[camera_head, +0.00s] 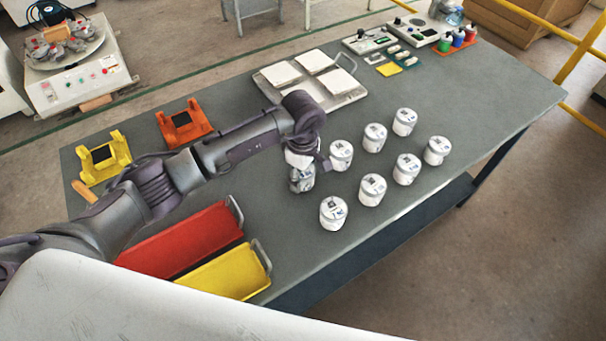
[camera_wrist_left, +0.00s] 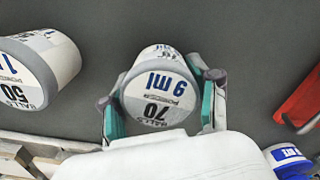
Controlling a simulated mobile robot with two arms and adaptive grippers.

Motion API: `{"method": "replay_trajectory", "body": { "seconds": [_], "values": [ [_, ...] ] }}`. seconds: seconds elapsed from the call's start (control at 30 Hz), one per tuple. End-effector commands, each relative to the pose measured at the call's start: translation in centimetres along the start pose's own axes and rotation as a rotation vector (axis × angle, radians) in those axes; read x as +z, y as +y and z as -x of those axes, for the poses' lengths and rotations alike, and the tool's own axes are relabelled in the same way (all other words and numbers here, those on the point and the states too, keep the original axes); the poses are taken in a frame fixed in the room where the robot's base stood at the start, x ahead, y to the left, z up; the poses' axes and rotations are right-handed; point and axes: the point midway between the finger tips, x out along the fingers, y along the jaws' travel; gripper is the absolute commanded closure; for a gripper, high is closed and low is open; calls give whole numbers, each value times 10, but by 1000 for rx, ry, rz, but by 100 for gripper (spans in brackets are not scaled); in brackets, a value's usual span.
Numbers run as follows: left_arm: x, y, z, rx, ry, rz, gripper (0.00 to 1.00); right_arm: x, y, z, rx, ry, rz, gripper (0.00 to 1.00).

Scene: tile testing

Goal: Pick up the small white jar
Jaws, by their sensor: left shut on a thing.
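My left gripper (camera_head: 302,172) reaches down over the table and is shut on a small white jar (camera_wrist_left: 157,92). In the head view the gripper hides most of the held jar. I cannot tell whether it still touches the table. Several similar white jars stand upright to its right, such as a near one (camera_head: 333,212) and one close beside the gripper (camera_head: 341,155). My right gripper is not in view.
The grey table (camera_head: 500,110) holds a red bin (camera_head: 190,240) and a yellow bin (camera_head: 232,274) at front left. Yellow (camera_head: 104,158) and orange (camera_head: 184,122) holders stand at left. A tray (camera_head: 345,97) of white tiles lies behind. The right table end is clear.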

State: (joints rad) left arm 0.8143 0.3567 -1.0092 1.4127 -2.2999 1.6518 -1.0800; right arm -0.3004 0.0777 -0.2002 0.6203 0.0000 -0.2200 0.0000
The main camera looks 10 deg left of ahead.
Motion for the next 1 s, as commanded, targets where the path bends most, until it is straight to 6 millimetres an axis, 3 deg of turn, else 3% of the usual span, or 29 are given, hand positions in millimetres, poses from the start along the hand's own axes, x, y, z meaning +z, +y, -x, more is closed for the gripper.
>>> {"method": "replay_trajectory", "body": {
  "seconds": [0.43, 0.67, 1.0],
  "values": [
    [-1, 2, 7, 4, 1, 0, 79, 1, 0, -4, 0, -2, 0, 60],
    [-1, 2, 40, 8, 3, -2, 79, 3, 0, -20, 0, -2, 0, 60],
    [70, -17, 82, 6, 1, -6, 79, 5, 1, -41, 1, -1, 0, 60]
  ]
}}
